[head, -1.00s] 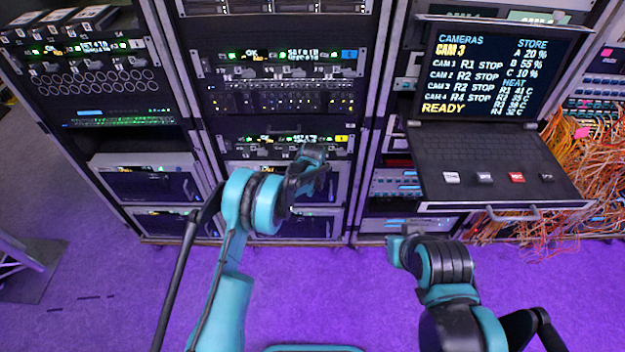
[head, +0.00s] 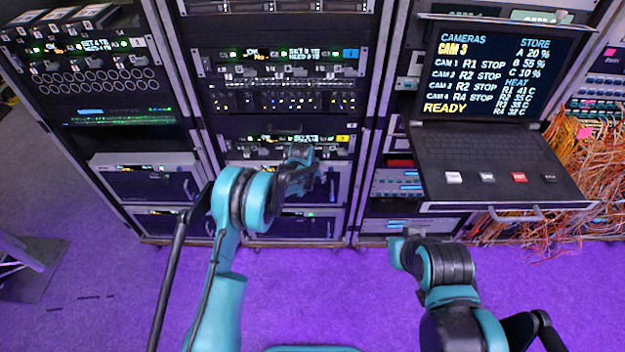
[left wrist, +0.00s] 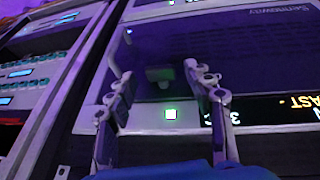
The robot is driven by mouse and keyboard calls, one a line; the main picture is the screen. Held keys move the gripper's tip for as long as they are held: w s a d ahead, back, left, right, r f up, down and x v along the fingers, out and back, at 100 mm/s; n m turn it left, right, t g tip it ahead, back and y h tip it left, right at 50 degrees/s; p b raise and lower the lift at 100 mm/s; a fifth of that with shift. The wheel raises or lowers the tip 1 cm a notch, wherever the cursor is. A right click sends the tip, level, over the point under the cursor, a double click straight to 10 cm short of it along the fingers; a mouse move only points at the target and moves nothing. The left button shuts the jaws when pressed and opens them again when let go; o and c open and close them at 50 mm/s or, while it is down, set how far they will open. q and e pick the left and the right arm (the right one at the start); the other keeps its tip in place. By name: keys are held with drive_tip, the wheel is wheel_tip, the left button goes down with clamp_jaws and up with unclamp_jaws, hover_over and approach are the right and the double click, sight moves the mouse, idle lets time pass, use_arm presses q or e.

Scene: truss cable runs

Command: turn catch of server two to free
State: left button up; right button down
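My left gripper (head: 302,168) is in front of the white-framed servers low in the middle rack. In the left wrist view the left gripper (left wrist: 162,82) has its two fingers spread apart with nothing held between them. A small grey catch (left wrist: 160,74) shows between the fingers on a dark server front (left wrist: 235,50). The catch looks apart from both fingers. In the head view my left gripper and arm hide the catch. I cannot tell which server number this is. My right gripper is not visible; only its arm shows.
A fold-out console (head: 490,165) with a screen and several keys juts out at the right. Loose orange cables (head: 570,190) hang beside it. More white-framed servers (head: 145,185) stand in the left rack. The purple floor (head: 330,290) before the racks is clear.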

use_arm(q)
drive_tip(key=v, duration=1.2)
drive_tip(key=s+a+r+t, duration=0.1)
drive_tip(key=s+a+r, duration=0.4)
drive_tip(key=s+r, duration=0.3)
drive_tip(key=s+a+r, duration=0.4)
drive_tip(key=s+r, duration=0.3)
drive_tip(key=r, duration=0.1)
drive_tip(key=s+a, duration=0.3)
drive_tip(key=s, duration=0.7)
drive_tip(key=s+a+t+y, duration=0.1)
drive_tip(key=s+a, duration=0.3)
drive_tip(key=s, duration=0.6)
drive_tip(key=shift+s+f+t+y, duration=0.2)
drive_tip(key=shift+s+t+y, duration=0.1)
drive_tip(key=shift+s, duration=0.05)
